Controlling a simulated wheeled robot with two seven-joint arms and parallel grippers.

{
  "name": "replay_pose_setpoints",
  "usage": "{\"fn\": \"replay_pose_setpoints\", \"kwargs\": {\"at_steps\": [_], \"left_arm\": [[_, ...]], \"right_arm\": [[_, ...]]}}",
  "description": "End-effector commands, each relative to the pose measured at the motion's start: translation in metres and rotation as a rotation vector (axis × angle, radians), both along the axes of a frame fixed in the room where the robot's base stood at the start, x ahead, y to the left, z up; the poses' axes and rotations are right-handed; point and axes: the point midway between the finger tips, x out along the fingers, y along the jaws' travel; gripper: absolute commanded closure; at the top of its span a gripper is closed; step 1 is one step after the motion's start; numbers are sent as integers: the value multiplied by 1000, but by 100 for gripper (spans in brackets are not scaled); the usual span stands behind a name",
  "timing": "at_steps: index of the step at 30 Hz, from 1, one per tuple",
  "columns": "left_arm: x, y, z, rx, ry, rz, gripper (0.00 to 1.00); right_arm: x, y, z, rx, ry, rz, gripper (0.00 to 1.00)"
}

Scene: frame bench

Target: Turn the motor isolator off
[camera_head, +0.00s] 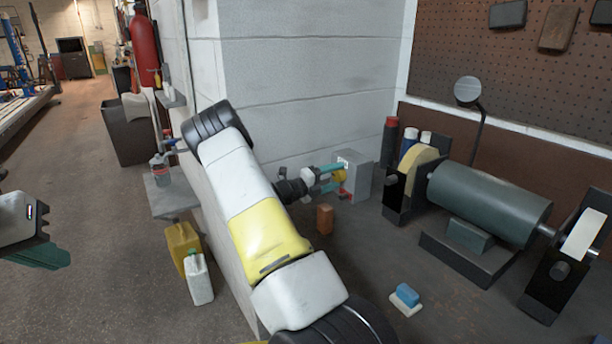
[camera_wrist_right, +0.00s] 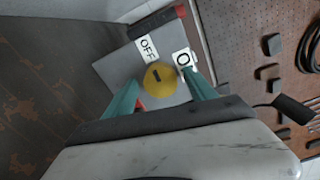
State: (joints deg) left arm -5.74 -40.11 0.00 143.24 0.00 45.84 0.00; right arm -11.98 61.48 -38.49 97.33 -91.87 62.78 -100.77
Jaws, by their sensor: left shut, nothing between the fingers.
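The motor isolator is a grey box (camera_head: 360,172) on the bench against the block wall; its face (camera_wrist_right: 115,68) shows in the right wrist view with an "OFF" label and an "O" label. Its round yellow knob (camera_wrist_right: 160,80) has a short dark mark; the knob also shows in the head view (camera_head: 341,175). My right gripper (camera_wrist_right: 161,82) is open, with one teal fingertip on each side of the knob. I cannot tell whether they touch it. A small red part (camera_wrist_right: 141,104) is partly hidden by a finger. My left gripper (camera_head: 45,256) is shut at the left edge, far from the box.
Yellow (camera_head: 181,243) and white (camera_head: 199,280) jugs stand left of my right arm.

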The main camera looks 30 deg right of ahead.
Motion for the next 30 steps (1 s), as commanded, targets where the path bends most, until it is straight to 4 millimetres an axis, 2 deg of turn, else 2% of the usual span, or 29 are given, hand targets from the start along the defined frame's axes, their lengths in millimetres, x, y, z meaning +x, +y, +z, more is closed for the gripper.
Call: {"fn": "replay_pose_setpoints", "kwargs": {"at_steps": [10, 22, 30], "left_arm": [[0, 0, 0, 0, 0, 0, 100], [0, 0, 0, 0, 0, 0, 100], [0, 0, 0, 0, 0, 0, 100]], "right_arm": [[0, 5, 1, -1, -2, 0, 36], [-5, 67, 0, 0, -1, 1, 36], [-7, 78, 0, -1, -1, -1, 36]]}}
